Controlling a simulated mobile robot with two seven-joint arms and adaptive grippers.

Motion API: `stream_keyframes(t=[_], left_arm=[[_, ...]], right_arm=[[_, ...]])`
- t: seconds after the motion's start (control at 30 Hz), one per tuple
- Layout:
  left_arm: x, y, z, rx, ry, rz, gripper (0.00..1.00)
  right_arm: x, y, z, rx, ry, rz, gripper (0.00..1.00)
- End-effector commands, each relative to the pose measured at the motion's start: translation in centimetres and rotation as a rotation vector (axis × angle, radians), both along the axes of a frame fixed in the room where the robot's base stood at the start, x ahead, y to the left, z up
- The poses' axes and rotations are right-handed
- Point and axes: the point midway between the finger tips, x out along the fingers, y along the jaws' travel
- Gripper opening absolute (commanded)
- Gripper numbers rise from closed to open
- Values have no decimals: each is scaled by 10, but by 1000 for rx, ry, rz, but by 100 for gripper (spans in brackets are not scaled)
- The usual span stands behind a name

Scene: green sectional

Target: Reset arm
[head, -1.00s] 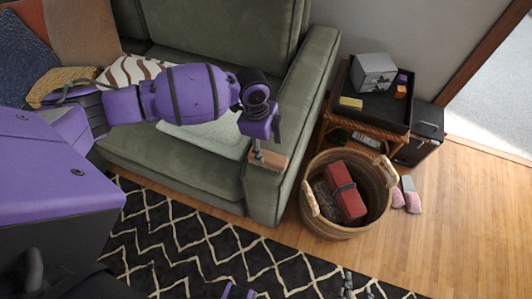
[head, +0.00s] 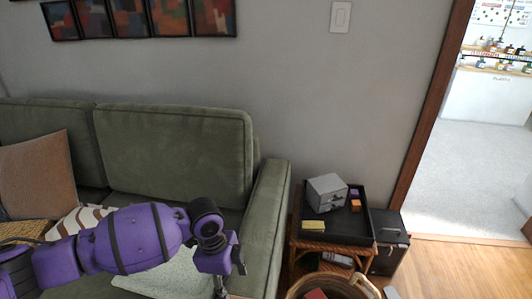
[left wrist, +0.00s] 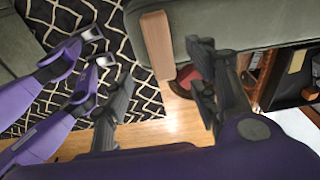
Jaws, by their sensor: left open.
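In the head view my left arm comes in from the left over the green sofa (head: 170,150). Its gripper (head: 221,289) points down near the sofa's right armrest, partly cut off by the bottom edge. In the left wrist view my left gripper (left wrist: 160,98) has its two dark fingers spread wide, with nothing between them. A flat wooden block (left wrist: 157,45) shows beyond the fingers at the edge of the green upholstery, apart from them.
A black tray (head: 368,228) with a grey box (head: 326,192) and small blocks sits on a side table right of the sofa. A wicker basket (head: 300,286) stands in front, partly cut off. A black case (head: 392,240) stands beside the table. Wood floor and a doorway lie right.

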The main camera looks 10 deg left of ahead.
Motion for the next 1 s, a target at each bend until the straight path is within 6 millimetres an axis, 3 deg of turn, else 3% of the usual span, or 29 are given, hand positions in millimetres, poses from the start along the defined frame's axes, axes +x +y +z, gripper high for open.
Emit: stream_keyframes(t=[0.07, 0.23, 0.37, 0.5, 0.63, 0.77, 0.87, 1.0], left_arm=[[4, -4, 0, -16, -14, 32, 53], [47, -21, 14, -89, -175, 132, 53], [75, -58, 28, -230, -321, 223, 53], [78, -89, 30, -394, -415, 341, 53], [68, -106, 28, -529, -464, 459, 53], [47, -110, 21, -660, -503, 616, 53], [23, -99, 12, -738, -533, 761, 53], [-22, -69, -7, -785, -568, 965, 53]], right_arm=[[0, 0, 1, 0, -1, 0, 38], [0, 0, 1, 1, 1, 1, 38], [0, 1, 2, 3, 4, 0, 38], [-3, 2, 1, 6, 16, 0, 38], [-5, 3, 3, 9, 22, 1, 38], [-3, 6, 9, 13, 17, 4, 38], [0, 9, 14, 17, 10, 9, 38], [4, 12, 20, 22, 2, 14, 38]])
